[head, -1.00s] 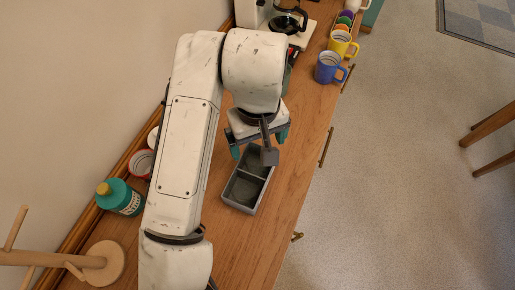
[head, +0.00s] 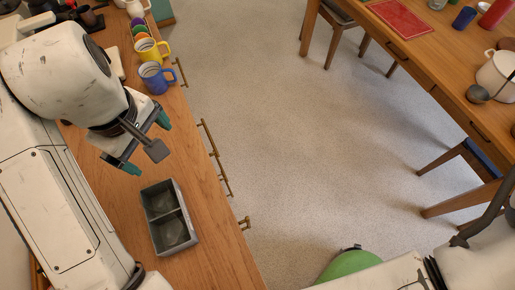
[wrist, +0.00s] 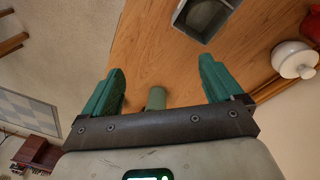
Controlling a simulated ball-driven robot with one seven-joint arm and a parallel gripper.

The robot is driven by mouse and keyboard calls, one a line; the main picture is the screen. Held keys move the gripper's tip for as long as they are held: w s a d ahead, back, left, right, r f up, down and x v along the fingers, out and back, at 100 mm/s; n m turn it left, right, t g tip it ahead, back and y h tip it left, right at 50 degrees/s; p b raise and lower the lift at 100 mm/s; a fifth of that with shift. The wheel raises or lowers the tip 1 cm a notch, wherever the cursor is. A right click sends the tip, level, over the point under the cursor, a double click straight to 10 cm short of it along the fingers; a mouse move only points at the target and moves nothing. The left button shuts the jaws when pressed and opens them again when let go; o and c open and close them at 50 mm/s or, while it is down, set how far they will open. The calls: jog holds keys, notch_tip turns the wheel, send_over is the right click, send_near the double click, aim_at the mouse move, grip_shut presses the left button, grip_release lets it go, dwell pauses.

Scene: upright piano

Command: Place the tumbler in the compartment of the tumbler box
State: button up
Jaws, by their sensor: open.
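The tumbler box (head: 188,212) is a grey tray with two compartments on the wooden counter, in the lower left of the head view. Both compartments look empty. It also shows at the top of the wrist view (wrist: 189,35), partly cut off. My gripper (head: 143,142) is open above the counter, beyond the box. In the wrist view its green fingers (wrist: 160,90) stand wide apart. A grey-green cylinder (wrist: 156,98), perhaps the tumbler, shows between them, apart from both. Its lower part is hidden by the gripper. My arm hides part of the counter in the head view.
A blue mug (head: 156,78) and a yellow mug (head: 150,51) stand on the counter beyond my gripper. A white lidded pot (wrist: 293,60) is at the right of the wrist view. A table (head: 440,60) with chairs stands across open floor.

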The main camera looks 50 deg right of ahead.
jog(key=w+d+f+m+t+h, duration=0.1)
jog(key=w+d, duration=0.1)
jog(key=d, duration=0.6)
jog(key=w+d+f+m+t+h, duration=0.1)
jog(key=d+f, duration=0.1)
jog(key=d, duration=0.6)
jog(key=s+d+f+m+h, duration=0.1)
jog(key=s+d+f, duration=0.35)
jog(key=d, duration=0.45)
jog(key=s+a+f+g+y, duration=0.1)
jog(key=s+f, duration=0.6)
jog(key=s, duration=0.3)
jog(key=s+a+f+m+g+y, duration=0.1)
jog(key=s+f+y, duration=0.1)
jog(key=s+f, duration=0.6)
jog(key=s, duration=0.3)
jog(key=shift+s+f+y, duration=0.15)
jog(key=shift+s+y, duration=0.1)
jog(key=shift+y, duration=0.05)
jog(key=shift+s, duration=0.1)
